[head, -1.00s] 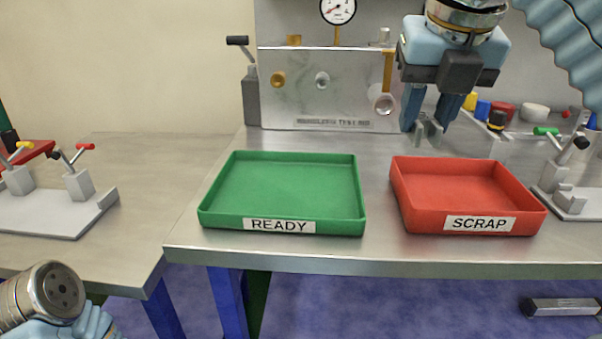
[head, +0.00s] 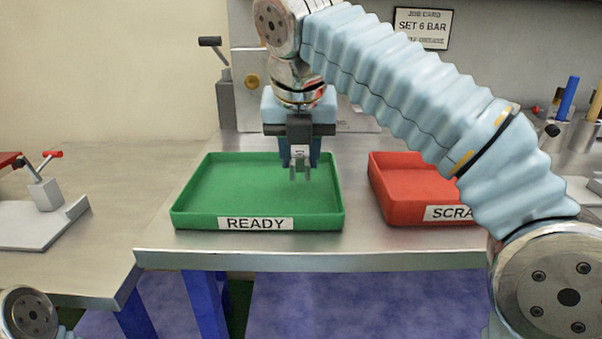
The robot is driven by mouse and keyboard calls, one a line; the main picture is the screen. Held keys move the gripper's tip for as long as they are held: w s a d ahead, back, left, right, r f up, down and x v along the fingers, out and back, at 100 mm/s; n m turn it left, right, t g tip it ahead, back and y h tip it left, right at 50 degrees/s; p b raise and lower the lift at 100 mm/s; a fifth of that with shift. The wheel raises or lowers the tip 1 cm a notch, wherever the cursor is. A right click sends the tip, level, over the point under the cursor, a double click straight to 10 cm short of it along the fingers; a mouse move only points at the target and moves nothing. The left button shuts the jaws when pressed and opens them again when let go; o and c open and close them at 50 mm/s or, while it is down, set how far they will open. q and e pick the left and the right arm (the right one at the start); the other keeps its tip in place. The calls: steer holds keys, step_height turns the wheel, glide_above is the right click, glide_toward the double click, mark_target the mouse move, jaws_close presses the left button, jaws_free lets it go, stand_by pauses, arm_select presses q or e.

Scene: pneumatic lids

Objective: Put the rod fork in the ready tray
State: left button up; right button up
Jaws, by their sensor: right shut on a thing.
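The rod fork (head: 300,168) is a small grey metal two-pronged piece. My right gripper (head: 300,155) is shut on it and points down, with the prongs hanging below the fingers. In the head view they appear over the right part of the green ready tray (head: 258,222), which has a READY label on its front wall and looks empty. The exact height of the fork above the tray floor is hard to tell. My left gripper is not in view; only a piece of my left arm shows at the lower left.
The red scrap tray (head: 400,210) stands right of the ready tray, partly hidden by my right arm. A metal test box (head: 350,115) stands behind. A toggle clamp on a grey plate (head: 40,215) lies on the left bench. Bare bench surrounds the ready tray.

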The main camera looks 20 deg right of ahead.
step_height(320, 180, down, 2)
steer(key=shift+f+b, duration=0.1)
steer(key=shift+b, duration=0.25)
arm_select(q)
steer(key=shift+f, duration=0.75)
arm_select(e)
steer(key=shift+f, duration=0.3)
steer(key=shift+d, duration=0.1)
steer(key=o, duration=1.1)
steer(key=shift+f, duration=0.1)
steer(key=shift+c, duration=0.2)
steer(key=shift+s+r, duration=0.1)
steer(key=shift+r, duration=0.2)
arm_select(q)
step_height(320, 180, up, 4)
steer(key=p, duration=0.4)
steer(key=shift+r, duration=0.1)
arm_select(e)
steer(key=v, duration=1.1)
steer(key=shift+s+r, duration=0.2)
steer(key=shift+r, duration=0.1)
